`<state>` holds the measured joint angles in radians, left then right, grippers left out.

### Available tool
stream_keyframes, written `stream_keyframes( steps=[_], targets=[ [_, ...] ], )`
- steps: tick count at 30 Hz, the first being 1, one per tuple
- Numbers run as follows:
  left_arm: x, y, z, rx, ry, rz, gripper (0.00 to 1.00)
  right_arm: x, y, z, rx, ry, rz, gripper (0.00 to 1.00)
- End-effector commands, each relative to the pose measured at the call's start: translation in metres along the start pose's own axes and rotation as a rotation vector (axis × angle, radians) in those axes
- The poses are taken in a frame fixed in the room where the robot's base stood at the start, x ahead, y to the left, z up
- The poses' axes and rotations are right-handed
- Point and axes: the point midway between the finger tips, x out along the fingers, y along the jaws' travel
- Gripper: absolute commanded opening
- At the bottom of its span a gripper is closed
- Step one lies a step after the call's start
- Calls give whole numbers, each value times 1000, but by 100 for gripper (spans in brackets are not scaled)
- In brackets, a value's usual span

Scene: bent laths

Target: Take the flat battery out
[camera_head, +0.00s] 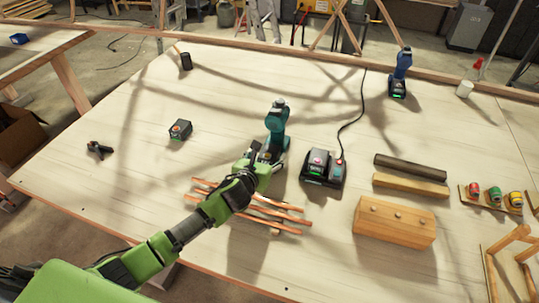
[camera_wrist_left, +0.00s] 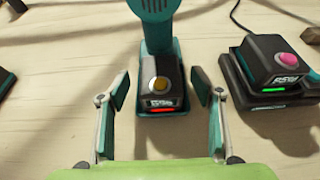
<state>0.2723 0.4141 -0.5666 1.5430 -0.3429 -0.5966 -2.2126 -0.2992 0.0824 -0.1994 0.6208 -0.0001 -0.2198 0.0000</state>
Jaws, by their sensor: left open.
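A teal drill (camera_head: 277,122) stands on the bench, its battery at the foot of the handle. In the left wrist view this battery (camera_wrist_left: 160,94) has a yellow button and a lit red strip. My left gripper (camera_head: 266,158) is open, with one finger on each side of the battery and a visible gap to it. A charger (camera_head: 322,180) to the right holds a battery (camera_wrist_left: 282,62) with a pink-red button and a green light. A separate dark battery (camera_head: 180,130) lies to the left. My right gripper is not in view.
Thin bent laths (camera_head: 275,226) lie under my left forearm. A wooden block (camera_head: 394,222) and two bars lie at right. A blue drill (camera_head: 399,75) stands at the back right. A black clamp (camera_head: 99,149) lies at left. The charger's cable runs backward. The left bench is mostly clear.

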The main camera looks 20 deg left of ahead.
Motion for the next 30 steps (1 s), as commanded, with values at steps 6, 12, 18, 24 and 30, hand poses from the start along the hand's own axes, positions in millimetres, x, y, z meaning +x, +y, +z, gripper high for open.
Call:
stream_keyframes(
  steps=[6, 12, 18, 24, 30],
  targets=[
    [20, 0, 0, 0, 1, 0, 60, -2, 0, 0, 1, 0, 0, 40],
    [23, 0, 0, 0, 0, 0, 60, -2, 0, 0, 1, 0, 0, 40],
    [22, 0, 0, 0, 0, 0, 31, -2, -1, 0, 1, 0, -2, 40],
    [22, 0, 2, 0, -3, -1, 8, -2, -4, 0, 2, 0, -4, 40],
    [22, 0, 2, 0, -3, -1, 8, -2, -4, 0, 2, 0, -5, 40]
  ],
)
